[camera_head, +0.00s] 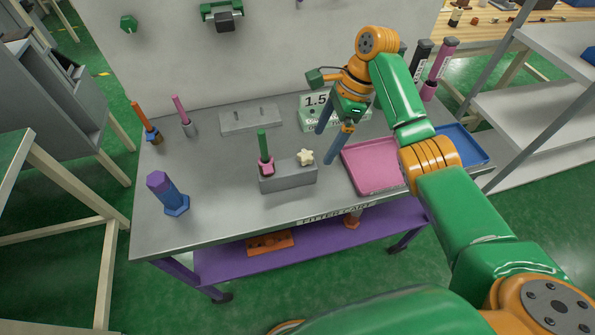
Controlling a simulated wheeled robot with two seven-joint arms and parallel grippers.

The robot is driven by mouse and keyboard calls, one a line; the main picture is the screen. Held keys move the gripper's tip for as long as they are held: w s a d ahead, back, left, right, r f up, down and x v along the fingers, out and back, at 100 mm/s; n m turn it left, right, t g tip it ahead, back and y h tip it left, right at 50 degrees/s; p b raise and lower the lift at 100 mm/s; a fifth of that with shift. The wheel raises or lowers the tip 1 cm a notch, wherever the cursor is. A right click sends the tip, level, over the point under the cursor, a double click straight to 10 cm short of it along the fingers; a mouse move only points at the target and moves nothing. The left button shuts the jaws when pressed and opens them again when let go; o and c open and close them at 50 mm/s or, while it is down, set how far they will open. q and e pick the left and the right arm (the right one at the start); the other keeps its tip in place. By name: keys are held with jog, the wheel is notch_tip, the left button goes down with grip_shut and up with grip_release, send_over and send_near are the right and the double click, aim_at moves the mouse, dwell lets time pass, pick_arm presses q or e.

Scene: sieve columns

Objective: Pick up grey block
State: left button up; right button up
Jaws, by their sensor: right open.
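A grey block (289,180) lies near the front middle of the grey table (225,213). A green peg in a pink base (265,156) and a cream star-shaped piece (306,157) are on its top. A flatter grey plate (250,120) with two small pins lies farther back. My right gripper (326,147) points down with its blue fingers apart and empty. In the picture it is beyond and to the right of the grey block, apart from it. My left gripper is not in view.
A pink tray (371,184) and a blue tray (474,150) lie on the right. A green-based 1.5 sign (312,121) stands behind my right gripper. A purple hexagonal post (167,192) and thin pegs stand on the left. The table between this post and the block is clear.

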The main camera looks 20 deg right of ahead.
jog(key=n+y, duration=0.1)
send_near(295, 165)
jog(key=shift+s+a+f, duration=0.1)
jog(key=shift+a+f, duration=0.45)
jog(key=shift+f, duration=0.15)
jog(key=x, duration=1)
jog(key=shift+d+f, duration=0.15)
jog(key=shift+f, duration=0.3)
grip_shut()
